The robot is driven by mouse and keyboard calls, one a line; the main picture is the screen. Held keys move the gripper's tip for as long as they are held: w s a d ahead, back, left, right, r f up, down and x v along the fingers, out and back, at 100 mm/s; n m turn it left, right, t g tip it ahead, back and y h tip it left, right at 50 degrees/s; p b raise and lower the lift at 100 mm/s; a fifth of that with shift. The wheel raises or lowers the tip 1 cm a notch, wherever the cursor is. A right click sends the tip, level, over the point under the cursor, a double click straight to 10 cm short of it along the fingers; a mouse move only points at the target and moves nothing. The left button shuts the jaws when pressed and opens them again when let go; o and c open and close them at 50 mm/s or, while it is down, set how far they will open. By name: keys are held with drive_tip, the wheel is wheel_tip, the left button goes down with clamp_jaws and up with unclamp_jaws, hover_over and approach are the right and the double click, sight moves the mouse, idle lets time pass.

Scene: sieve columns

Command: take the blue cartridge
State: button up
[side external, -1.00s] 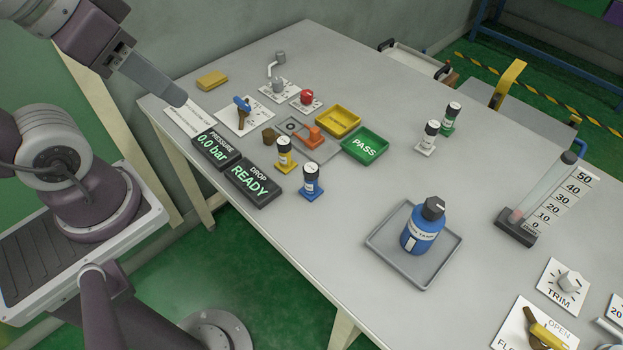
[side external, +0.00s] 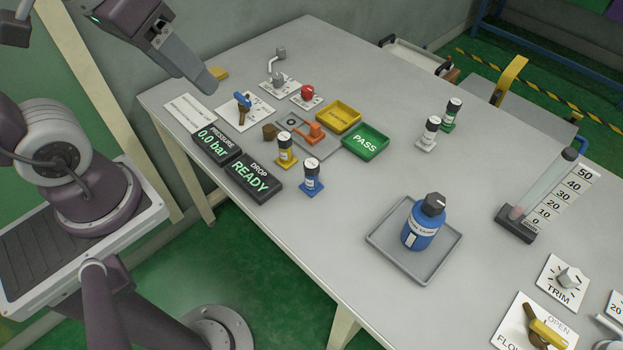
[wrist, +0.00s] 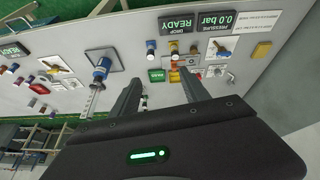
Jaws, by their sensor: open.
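The blue cartridge (side external: 312,178) stands upright on its blue square base in front of the READY display, with a dark cap and a white label. It also shows in the wrist view (wrist: 151,48), beyond my fingers. My gripper (side external: 207,82) is high above the far left part of the table, well apart from the cartridge. In the wrist view my gripper (wrist: 162,80) has its two fingers spread with nothing held between them.
A yellow cartridge (side external: 285,153) stands close to the left of the blue one. The displays (side external: 252,181), green PASS tray (side external: 365,142) and yellow tray (side external: 338,117) are nearby. A blue bottle (side external: 423,225) stands in a grey tray (side external: 388,258). White (side external: 428,135) and green (side external: 452,115) cartridges stand farther back.

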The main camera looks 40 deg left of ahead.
drive_tip(key=w+d+f+n+g, duration=0.2)
drive_tip(key=w+f+n, duration=0.15)
drive_tip(key=w, duration=0.55)
drive_tip(key=n+g, duration=0.2)
drive_tip(key=n, duration=0.2)
approach(311, 173)
drive_tip(key=f+n, duration=0.1)
drive_tip(key=w+f+n, duration=0.1)
drive_tip(key=f, duration=0.1)
drive_tip(key=w+a+f+n+g, duration=0.1)
drive_tip(key=f, duration=0.1)
drive_tip(key=shift+w, duration=0.15)
wheel_tip(311, 173, down, 8)
drive_tip(key=shift+r, duration=0.1)
clamp_jaws()
